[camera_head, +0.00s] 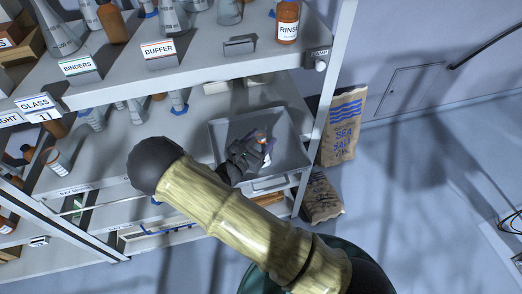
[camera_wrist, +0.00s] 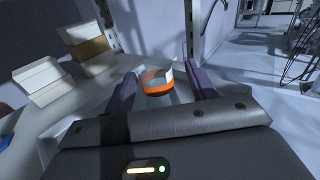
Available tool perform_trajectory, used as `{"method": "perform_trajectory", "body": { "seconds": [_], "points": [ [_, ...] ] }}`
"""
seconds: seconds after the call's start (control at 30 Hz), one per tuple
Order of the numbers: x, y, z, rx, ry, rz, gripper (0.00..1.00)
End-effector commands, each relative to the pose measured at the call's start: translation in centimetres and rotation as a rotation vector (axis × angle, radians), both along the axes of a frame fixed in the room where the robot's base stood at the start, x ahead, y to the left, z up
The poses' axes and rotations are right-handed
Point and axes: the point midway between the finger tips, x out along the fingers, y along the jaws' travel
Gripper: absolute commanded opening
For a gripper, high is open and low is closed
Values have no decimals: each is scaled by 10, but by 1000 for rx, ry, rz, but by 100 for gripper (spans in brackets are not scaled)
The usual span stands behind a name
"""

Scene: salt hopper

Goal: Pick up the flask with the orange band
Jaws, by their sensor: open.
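The flask with the orange band (camera_wrist: 157,83) stands between the two fingers of my gripper (camera_wrist: 160,76) in the wrist view. My gripper is open, with one dark finger on each side of the flask. Whether either finger touches it, I cannot tell. In the head view my gripper (camera_head: 256,148) reaches into a grey tray (camera_head: 291,153) on the middle shelf. There the flask (camera_head: 262,137) shows only as a small orange and white patch beside the fingers. My gripper and arm hide the rest of it.
An upper shelf with flasks and brown bottles, one labelled RINSE (camera_head: 287,24), overhangs the tray. A shelf post (camera_head: 325,95) stands just right of the tray. White boxes (camera_wrist: 42,80) sit at the left in the wrist view. Salt sacks (camera_head: 342,125) stand on the floor at right.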

Motion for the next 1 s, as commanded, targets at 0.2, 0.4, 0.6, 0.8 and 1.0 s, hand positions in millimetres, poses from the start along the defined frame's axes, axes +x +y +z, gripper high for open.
{"method": "perform_trajectory", "body": {
  "seconds": [0.2,0.4,0.6,0.8,1.0],
  "points": [
    [0,0,0,0,0,0,57],
    [0,0,0,0,0,-1,27],
    [0,-1,0,-1,-1,-3,0],
    [0,-1,1,0,0,-3,0],
    [0,0,11,2,-3,-3,0]
  ]
}}
